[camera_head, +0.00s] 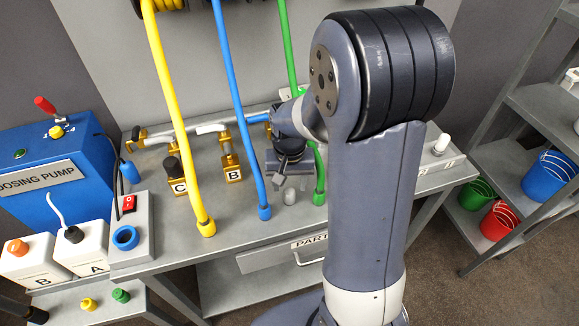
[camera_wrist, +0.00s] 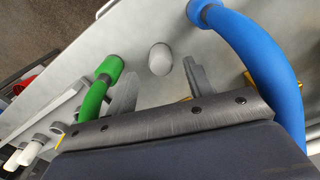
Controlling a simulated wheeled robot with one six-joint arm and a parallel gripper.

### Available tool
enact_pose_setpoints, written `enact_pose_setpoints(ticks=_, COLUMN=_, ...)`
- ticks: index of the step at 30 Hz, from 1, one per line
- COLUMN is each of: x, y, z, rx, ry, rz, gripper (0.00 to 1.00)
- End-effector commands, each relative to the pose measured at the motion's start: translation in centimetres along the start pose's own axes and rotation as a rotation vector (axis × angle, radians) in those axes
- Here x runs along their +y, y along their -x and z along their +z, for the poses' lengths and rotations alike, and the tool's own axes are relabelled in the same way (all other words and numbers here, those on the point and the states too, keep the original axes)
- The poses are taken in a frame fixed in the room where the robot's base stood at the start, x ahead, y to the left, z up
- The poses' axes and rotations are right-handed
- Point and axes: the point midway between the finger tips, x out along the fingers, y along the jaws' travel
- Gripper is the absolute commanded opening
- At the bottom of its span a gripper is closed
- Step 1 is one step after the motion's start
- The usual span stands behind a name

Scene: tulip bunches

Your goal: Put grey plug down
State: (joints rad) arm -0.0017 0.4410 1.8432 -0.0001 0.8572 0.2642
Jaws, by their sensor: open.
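The grey plug (camera_head: 290,196) stands on the metal bench between the blue hose's end and the green hose's end. It also shows in the wrist view (camera_wrist: 160,59) as a light grey rounded piece on the bench top. My gripper (camera_head: 289,181) is just above and behind it in the head view. In the wrist view my gripper (camera_wrist: 160,85) has its two fingers spread apart, with the plug beyond the gap and nothing held between them.
The blue hose (camera_head: 262,211) and green hose (camera_head: 319,197) end on the bench close to either side of the plug. The yellow hose (camera_head: 206,227) ends further left. Valves C (camera_head: 177,187) and B (camera_head: 232,174) stand behind. A drawer (camera_head: 285,252) is below.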

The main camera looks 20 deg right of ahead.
Motion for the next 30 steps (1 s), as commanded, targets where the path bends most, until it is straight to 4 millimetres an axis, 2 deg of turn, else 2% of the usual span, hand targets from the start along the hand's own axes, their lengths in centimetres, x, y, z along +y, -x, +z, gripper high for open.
enact_pose_setpoints(ticks=6, x=0.0, y=4.3, z=-0.1, rx=0.005, ry=0.000, rz=-0.001, gripper=0.50)
enact_pose_setpoints(ticks=12, x=0.0, y=6.4, z=-0.1, rx=0.002, ry=0.000, rz=0.000, gripper=0.50)
enact_pose_setpoints(ticks=24, x=0.0, y=6.8, z=0.0, rx=-0.001, ry=0.000, rz=0.000, gripper=0.50)
enact_pose_setpoints(ticks=30, x=0.0, y=5.5, z=0.0, rx=-0.004, ry=0.000, rz=0.001, gripper=0.50)
